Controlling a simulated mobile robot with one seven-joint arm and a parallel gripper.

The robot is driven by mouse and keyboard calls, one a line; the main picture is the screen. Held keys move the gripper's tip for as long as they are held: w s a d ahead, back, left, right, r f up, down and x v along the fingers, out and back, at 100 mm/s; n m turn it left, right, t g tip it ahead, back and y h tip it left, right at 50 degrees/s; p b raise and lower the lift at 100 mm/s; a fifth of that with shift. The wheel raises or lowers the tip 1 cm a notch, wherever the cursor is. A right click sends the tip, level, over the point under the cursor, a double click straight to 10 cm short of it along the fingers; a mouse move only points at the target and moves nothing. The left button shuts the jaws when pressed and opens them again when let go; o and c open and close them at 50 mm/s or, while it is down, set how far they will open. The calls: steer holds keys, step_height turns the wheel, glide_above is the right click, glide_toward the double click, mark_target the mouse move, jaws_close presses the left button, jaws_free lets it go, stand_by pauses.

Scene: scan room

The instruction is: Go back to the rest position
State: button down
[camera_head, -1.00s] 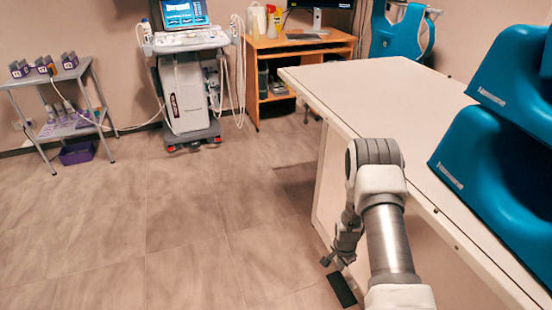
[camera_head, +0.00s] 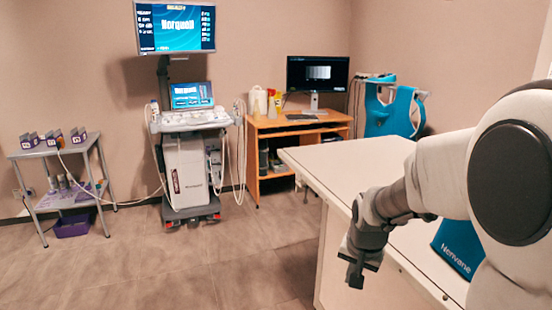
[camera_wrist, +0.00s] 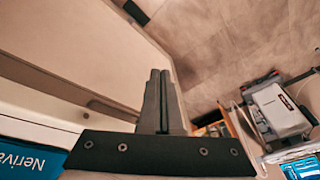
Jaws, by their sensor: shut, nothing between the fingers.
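My gripper (camera_head: 358,272) hangs beside the near-left edge of the white table in the head view, with my arm folded in from the right. In the wrist view my gripper (camera_wrist: 160,75) shows its two dark fingers pressed together, with nothing between them. The fingers are in free air. No object is held.
The white table (camera_head: 350,160) lies right of centre, with a blue padded piece (camera_head: 458,248) on it, partly hidden by my arm. An ultrasound cart (camera_head: 187,170), a wooden desk (camera_head: 285,135) and a grey side table (camera_head: 60,153) stand along the back wall.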

steer(key=s+a+r+n+t, duration=0.1)
steer(key=s+r+n, duration=0.1)
steer(key=s+r, duration=0.35)
steer(key=s+a+r+n, duration=0.1)
steer(key=s+r+n, duration=0.15)
steer(key=s, duration=0.65)
steer(key=s+a+r+n+t, duration=0.1)
steer(key=s+r, duration=0.3)
steer(key=s, duration=0.3)
step_height(320, 180, up, 20)
steer(key=p, duration=2)
steer(key=shift+w+d+f, duration=0.1)
steer(key=shift+w+f, duration=0.05)
